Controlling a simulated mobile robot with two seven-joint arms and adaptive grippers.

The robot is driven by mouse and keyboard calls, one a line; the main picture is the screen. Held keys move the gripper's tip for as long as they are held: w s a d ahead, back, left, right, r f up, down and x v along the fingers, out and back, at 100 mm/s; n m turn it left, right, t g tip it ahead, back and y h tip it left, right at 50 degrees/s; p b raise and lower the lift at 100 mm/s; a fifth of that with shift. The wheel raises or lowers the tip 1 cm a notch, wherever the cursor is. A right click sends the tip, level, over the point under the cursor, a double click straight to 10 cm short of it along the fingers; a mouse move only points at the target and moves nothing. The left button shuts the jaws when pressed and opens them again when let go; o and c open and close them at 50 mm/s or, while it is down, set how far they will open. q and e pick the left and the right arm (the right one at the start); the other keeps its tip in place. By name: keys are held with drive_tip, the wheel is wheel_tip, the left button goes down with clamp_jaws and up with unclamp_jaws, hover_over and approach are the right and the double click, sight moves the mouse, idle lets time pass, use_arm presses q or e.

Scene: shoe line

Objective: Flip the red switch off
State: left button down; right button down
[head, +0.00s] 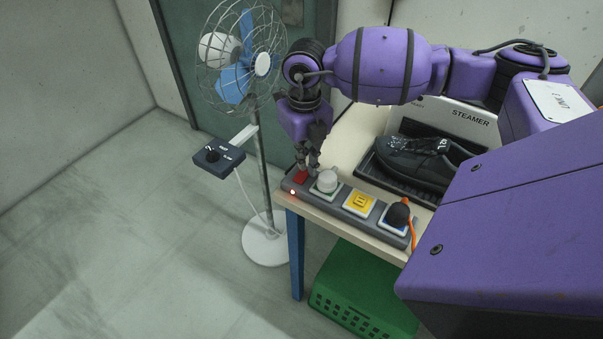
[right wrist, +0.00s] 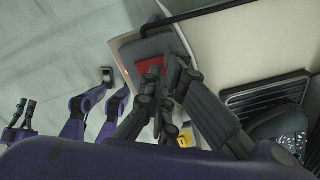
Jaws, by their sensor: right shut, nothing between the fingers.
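The red switch (head: 300,177) sits at the left end of a grey control strip (head: 285,184). A small light (head: 292,192) glows on the strip's near edge beside it. My right gripper (head: 312,167) points down with its fingertips right at the switch, partly covering it. Its fingers are shut and hold nothing. In the right wrist view the red patch of the switch (right wrist: 148,66) shows just beyond the fingertips (right wrist: 166,78); I cannot tell whether they touch it. A small dark two-pronged end (right wrist: 27,108) at the far left looks like my left gripper; its state is unclear.
The strip also carries a white knob (head: 327,181), a yellow button (head: 360,202) and a black knob (head: 399,214) with an orange cord. A dark shoe (head: 415,162) lies by the steamer (head: 466,118). A fan (head: 262,65) stands left; a green crate (head: 365,290) is below.

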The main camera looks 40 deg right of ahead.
sight(304, 172)
drive_tip(key=shift+f, duration=0.35)
use_arm(q)
drive_tip(key=shift+s+a+f, duration=0.1)
drive_tip(key=shift+s+f, duration=0.25)
drive_tip(key=shift+s, duration=0.3)
